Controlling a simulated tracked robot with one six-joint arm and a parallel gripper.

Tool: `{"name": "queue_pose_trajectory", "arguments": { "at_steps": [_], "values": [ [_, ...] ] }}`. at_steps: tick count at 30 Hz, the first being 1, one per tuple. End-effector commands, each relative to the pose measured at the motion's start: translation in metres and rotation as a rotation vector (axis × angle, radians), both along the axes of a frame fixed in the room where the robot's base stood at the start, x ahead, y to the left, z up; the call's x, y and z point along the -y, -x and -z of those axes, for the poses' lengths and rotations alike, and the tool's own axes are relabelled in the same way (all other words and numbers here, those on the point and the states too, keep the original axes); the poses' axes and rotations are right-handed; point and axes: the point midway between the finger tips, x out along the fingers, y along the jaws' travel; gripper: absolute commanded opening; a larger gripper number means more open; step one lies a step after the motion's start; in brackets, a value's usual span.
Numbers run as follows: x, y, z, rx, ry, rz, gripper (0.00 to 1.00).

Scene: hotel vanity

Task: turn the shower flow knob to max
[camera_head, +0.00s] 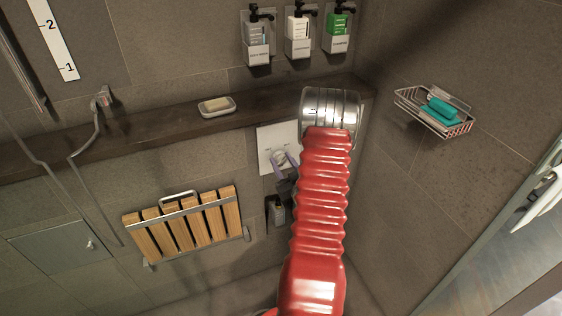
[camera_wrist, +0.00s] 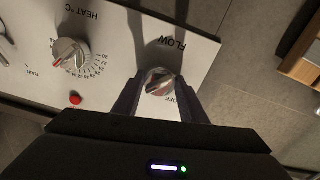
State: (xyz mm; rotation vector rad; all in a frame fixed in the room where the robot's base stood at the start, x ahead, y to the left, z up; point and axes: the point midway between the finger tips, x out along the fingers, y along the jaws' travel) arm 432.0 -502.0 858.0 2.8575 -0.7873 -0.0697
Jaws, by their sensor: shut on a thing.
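The flow knob (camera_wrist: 159,83) is a round silver knob with a red mark, on a white panel (camera_wrist: 110,35) under the word FLOW; the word OFF is beside it. My gripper (camera_wrist: 158,97) has one dark finger on each side of the knob and is shut on it. In the head view, the panel (camera_head: 265,150) is on the tiled wall below the ledge, and my gripper (camera_head: 284,163) reaches it from the right. My red arm covers part of that area, and the knob is mostly hidden there.
A heat knob (camera_wrist: 71,53) with a number scale and a red button (camera_wrist: 76,99) share the panel. A folded wooden seat (camera_head: 185,222) hangs below left. A soap dish (camera_head: 217,107) sits on the ledge (camera_head: 160,130); a wire basket (camera_head: 433,110) is on the right wall.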

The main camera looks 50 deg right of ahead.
Motion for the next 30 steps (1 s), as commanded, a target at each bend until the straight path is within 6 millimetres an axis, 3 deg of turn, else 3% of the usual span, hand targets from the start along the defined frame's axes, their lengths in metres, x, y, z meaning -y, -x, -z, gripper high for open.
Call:
{"name": "queue_pose_trajectory", "arguments": {
  "at_steps": [7,8,15,25,30],
  "values": [
    [-0.002,-0.001,0.001,0.0,-0.005,-0.005,0.16],
    [-0.002,-0.001,0.001,0.0,-0.005,-0.005,0.4],
    [-0.001,-0.001,0.001,0.0,-0.003,-0.003,0.57],
    [-0.002,0.002,0.0,0.0,-0.003,-0.002,0.57],
    [-0.008,0.014,0.0,0.0,-0.004,-0.001,0.57]
  ]
}}
